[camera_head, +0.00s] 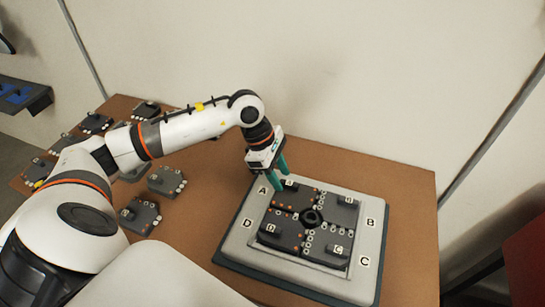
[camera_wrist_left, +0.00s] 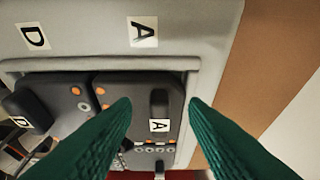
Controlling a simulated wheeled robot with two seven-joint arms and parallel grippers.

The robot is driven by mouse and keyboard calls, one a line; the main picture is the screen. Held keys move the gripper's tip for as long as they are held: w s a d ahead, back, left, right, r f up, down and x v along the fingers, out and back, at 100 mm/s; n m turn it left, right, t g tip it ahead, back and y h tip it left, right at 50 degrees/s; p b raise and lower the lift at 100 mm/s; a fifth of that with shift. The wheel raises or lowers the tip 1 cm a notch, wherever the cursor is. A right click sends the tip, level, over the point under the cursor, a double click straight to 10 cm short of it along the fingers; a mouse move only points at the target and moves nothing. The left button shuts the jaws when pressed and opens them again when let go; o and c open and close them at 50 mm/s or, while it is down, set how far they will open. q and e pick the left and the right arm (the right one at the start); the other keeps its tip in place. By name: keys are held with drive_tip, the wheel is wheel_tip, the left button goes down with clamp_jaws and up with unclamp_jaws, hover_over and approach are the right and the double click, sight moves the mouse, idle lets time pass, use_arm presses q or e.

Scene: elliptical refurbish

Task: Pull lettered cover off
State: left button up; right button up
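A light grey panel (camera_head: 235,239) with a dark recess lies on the brown table, its edges marked A, B, C and D. In the recess sit dark grey lettered covers with raised handles: the D cover (camera_head: 270,233), the C cover (camera_head: 337,253), one at the B corner (camera_head: 346,202) and one at the A corner (camera_head: 292,189). My left gripper (camera_head: 280,181) has green fingers and is over the A corner. In the left wrist view the fingers (camera_wrist_left: 160,106) are spread apart, with the A cover's handle (camera_wrist_left: 158,100) between them and no clear contact. My right gripper is not in view.
A black ring (camera_head: 312,217) stands at the recess centre. Several dark, similar pieces lie on the left of the brown table (camera_head: 200,215), such as one (camera_head: 140,215) near my arm. A wall is behind; the table right of the panel is clear.

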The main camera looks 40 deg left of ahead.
use_arm(q)
drive_tip(key=shift+d+f, duration=0.2)
drive_tip(key=shift+f, duration=0.25)
clamp_jaws()
drive_tip(key=shift+w+r, duration=0.1)
idle(1.7)
